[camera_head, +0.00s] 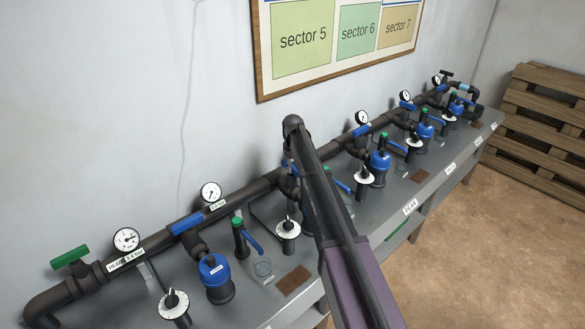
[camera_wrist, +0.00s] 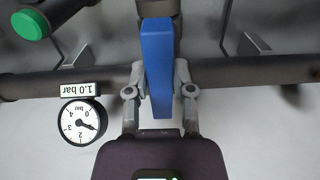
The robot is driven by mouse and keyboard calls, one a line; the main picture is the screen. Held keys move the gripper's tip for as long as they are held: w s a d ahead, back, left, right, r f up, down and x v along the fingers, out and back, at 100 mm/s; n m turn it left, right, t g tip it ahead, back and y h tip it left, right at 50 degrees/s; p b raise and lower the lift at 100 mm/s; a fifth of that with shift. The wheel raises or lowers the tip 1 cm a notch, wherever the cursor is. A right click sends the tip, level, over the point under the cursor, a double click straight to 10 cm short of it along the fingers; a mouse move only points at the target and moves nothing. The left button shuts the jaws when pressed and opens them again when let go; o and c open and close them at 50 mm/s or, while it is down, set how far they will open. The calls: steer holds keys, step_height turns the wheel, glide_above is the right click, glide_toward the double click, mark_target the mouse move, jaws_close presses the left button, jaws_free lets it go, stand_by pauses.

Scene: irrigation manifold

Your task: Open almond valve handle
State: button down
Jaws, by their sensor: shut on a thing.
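In the wrist view my gripper (camera_wrist: 160,90) is shut on a blue valve handle (camera_wrist: 157,45), with one finger on each side of it. The handle stands lengthwise in that picture, across the line of the dark pipe (camera_wrist: 235,74) behind it. In the head view my own arm covers the gripper and most of this valve. I cannot read an almond label in either view, so I cannot confirm which valve I hold.
A pressure gauge (camera_wrist: 82,122) under a 1.0 bar tag shows upside down beside the handle. The manifold pipe (camera_head: 160,238) runs along the grey bench (camera_head: 365,228) with blue filters (camera_head: 216,278), dials (camera_head: 289,229) and other handles close by. Wooden pallets (camera_head: 540,125) stand at right.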

steer(key=shift+n, duration=0.3)
steer(key=shift+c, duration=2.4)
jaws_free()
steer(key=shift+m, duration=0.4)
